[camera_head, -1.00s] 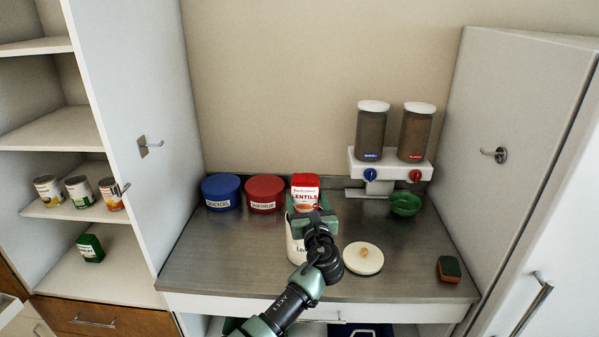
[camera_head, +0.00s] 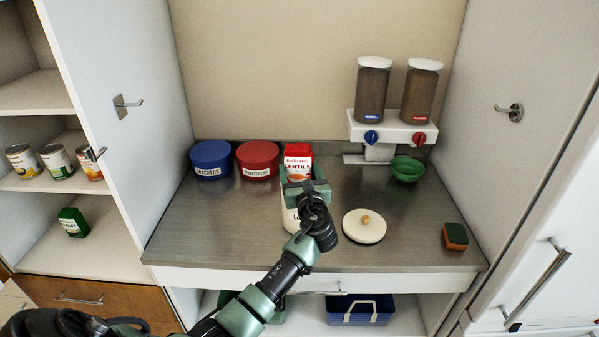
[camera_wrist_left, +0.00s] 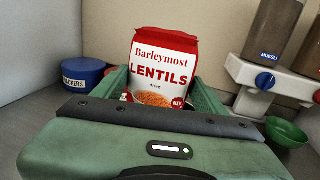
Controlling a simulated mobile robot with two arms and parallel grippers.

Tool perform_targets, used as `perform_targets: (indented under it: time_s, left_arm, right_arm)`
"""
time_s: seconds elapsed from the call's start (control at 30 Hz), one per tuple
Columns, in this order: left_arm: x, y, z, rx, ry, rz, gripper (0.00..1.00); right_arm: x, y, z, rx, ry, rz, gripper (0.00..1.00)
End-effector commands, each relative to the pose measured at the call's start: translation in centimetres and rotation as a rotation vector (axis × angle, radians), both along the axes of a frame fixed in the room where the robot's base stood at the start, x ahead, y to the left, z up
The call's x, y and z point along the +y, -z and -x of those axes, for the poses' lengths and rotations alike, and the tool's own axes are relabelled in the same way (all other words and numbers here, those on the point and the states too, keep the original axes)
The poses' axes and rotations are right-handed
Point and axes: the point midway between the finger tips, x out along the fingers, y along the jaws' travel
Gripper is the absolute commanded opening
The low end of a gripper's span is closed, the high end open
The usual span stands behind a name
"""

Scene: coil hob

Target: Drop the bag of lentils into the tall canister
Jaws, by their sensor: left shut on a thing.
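The bag of lentils (camera_head: 298,162) is red and white and upright. In the left wrist view the bag (camera_wrist_left: 163,68) stands between the two green fingers of my left gripper (camera_wrist_left: 168,95). My left gripper (camera_head: 303,180) is shut on the bag. The tall canister (camera_head: 290,218) is white and stands on the counter below the gripper, mostly hidden behind my gripper and wrist. The bag is above the canister's mouth as seen from the head; its height over the rim cannot be told. A round cream lid (camera_head: 364,227) with a wooden knob lies on the counter to the right. My right gripper is not in view.
A blue tub (camera_head: 211,161) and a red tub (camera_head: 257,161) stand at the back left. A two-jar dispenser (camera_head: 392,132) with a green bowl (camera_head: 407,169) is at the back right. A sponge (camera_head: 455,236) lies near the right edge. The left counter is clear.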

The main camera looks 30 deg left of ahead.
Motion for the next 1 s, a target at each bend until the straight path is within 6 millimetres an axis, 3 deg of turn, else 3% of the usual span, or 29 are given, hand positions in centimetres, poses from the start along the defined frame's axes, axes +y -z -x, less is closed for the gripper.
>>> perform_targets:
  time_s: [0.1, 0.27, 0.3, 0.4, 0.77, 1.0]
  left_arm:
    - [0.0, 0.0, -0.1, -0.005, 0.001, -0.002, 0.02]
    - [0.0, -0.1, 0.0, -0.005, 0.001, -0.002, 0.02]
    - [0.0, -0.1, 0.0, -0.005, 0.001, -0.002, 0.75]
    - [0.0, -0.1, 0.0, -0.004, 0.001, -0.001, 0.98]
    - [-0.3, 0.4, 0.2, 0.001, 0.001, 0.001, 0.98]
    - [-2.8, 0.5, 2.7, -0.002, 0.003, 0.002, 0.98]
  right_arm:
    - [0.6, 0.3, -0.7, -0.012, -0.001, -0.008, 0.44]
    - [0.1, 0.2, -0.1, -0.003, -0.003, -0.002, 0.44]
    - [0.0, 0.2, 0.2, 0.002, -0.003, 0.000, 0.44]
    - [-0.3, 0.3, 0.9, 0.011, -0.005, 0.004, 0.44]
    - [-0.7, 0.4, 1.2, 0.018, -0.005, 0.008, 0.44]
    - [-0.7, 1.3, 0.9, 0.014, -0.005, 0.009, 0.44]
